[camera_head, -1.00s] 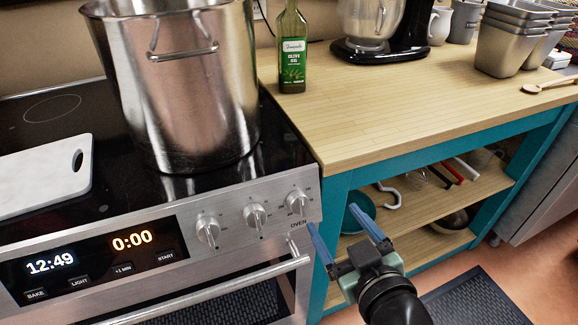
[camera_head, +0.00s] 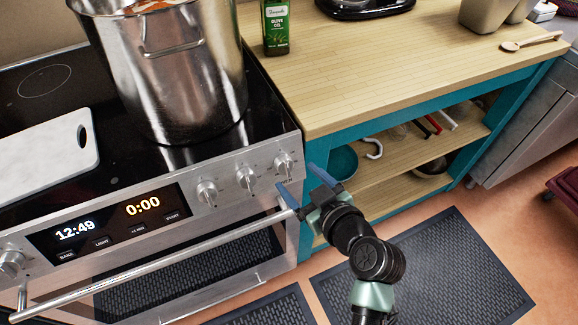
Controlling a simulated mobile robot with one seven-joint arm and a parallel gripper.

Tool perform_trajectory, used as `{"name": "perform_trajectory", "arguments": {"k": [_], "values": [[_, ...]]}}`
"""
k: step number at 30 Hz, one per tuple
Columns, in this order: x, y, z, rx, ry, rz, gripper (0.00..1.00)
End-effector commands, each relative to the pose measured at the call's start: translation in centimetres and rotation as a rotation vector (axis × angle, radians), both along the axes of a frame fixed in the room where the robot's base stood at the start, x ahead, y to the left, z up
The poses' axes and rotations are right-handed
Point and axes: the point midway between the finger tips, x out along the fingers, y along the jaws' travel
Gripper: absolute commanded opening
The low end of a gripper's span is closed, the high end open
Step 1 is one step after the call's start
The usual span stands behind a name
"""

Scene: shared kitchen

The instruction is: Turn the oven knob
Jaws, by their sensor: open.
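The oven (camera_head: 130,265) stands at the left with a steel front panel. Three knobs sit in a row on the right of the panel: a left one (camera_head: 207,193), a middle one (camera_head: 246,179) and a right one (camera_head: 284,163). Another knob (camera_head: 11,262) is at the panel's far left. The printed word OVEN shows near the right knob, partly hidden by a finger. My gripper (camera_head: 299,176) is open and empty, its blue fingers pointing up toward the panel's right end. One finger appears just below the right knob; I cannot tell whether it touches.
The oven handle (camera_head: 160,265) runs across the front below the knobs, close to my gripper. A large pot (camera_head: 180,85) and a white board (camera_head: 45,160) are on the cooktop. A wooden counter (camera_head: 400,75) with an olive oil bottle (camera_head: 276,28) stands to the right.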

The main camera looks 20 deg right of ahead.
Motion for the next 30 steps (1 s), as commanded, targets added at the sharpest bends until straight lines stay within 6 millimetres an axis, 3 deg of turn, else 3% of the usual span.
{"name": "perform_trajectory", "arguments": {"k": [3, 9, 21, 30], "values": [[2.1, 0.2, -0.8, 0.0, 0.0, 0.002, 0.8], [4.1, 0.4, -1.6, 0.001, -0.001, 0.001, 0.8], [4.7, 0.4, -1.9, 0.0, 0.0, 0.0, 0.8], [4.7, 0.4, -1.9, 0.0, 0.0, 0.0, 0.28]]}}
